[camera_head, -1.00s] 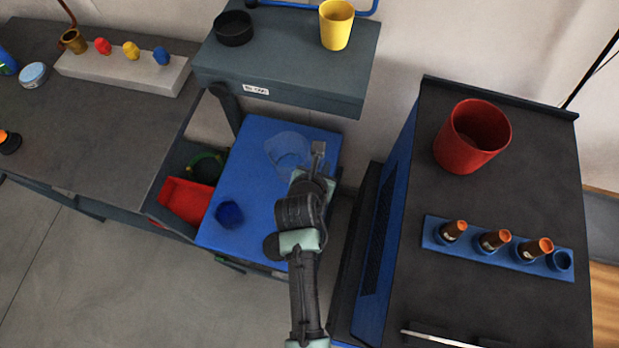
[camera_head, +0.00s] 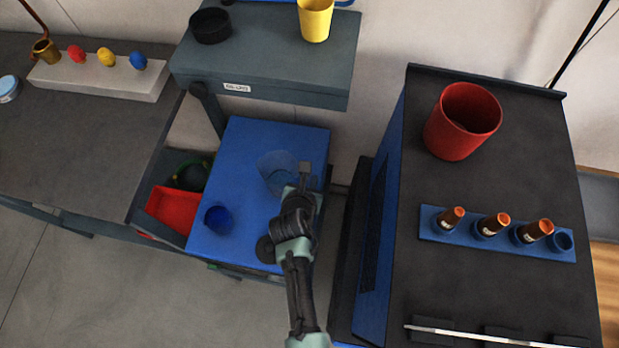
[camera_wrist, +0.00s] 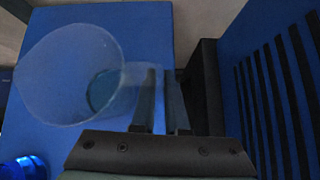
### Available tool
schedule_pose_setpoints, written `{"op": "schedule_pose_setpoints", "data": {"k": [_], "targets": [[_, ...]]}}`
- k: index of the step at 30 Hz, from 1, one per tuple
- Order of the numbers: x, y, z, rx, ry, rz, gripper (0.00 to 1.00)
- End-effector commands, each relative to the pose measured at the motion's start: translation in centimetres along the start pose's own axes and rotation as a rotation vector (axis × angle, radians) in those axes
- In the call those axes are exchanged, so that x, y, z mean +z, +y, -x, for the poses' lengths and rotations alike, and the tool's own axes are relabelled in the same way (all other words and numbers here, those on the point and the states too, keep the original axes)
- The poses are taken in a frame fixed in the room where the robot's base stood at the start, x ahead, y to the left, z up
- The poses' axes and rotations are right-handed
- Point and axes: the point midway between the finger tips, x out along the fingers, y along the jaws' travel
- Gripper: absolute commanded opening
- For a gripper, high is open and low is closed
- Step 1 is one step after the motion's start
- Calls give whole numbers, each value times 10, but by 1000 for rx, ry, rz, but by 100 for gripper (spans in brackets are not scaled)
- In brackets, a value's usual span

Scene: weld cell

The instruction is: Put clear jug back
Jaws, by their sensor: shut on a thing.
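The clear jug (camera_head: 276,172) is see-through with a bluish tint and shows over the far part of the blue cart top (camera_head: 243,150). In the wrist view the jug (camera_wrist: 68,75) fills the upper left, its mouth towards me, with a darker patch inside near its base. My gripper (camera_head: 304,178) is at the jug's right side. In the wrist view my gripper (camera_wrist: 160,100) has its two fingers close together on the jug's handle side. The handle is faint between them. I cannot tell whether the jug's base touches the cart top.
A dark blue cup (camera_head: 218,219) stands at the cart's front left. A grey raised shelf (camera_head: 270,80) holds a yellow cup (camera_head: 315,18) and a black dish (camera_head: 210,25). A dark-topped cabinet (camera_head: 480,190) with a red bucket (camera_head: 461,122) stands close on the right. A red bin (camera_head: 171,211) is lower left.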

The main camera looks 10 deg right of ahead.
Motion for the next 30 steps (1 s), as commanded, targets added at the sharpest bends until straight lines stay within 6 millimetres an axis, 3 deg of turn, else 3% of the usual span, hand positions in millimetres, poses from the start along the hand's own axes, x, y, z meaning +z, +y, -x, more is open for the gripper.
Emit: {"op": "schedule_pose_setpoints", "data": {"k": [1,2,6,17,23,30], "targets": [[-1,0,-2,1,-2,-1,0],[-1,0,-1,0,0,0,16],[-1,0,-1,0,0,0,41],[2,0,4,0,0,0,42],[2,0,31,1,1,1,42],[2,0,78,1,1,2,42]]}}
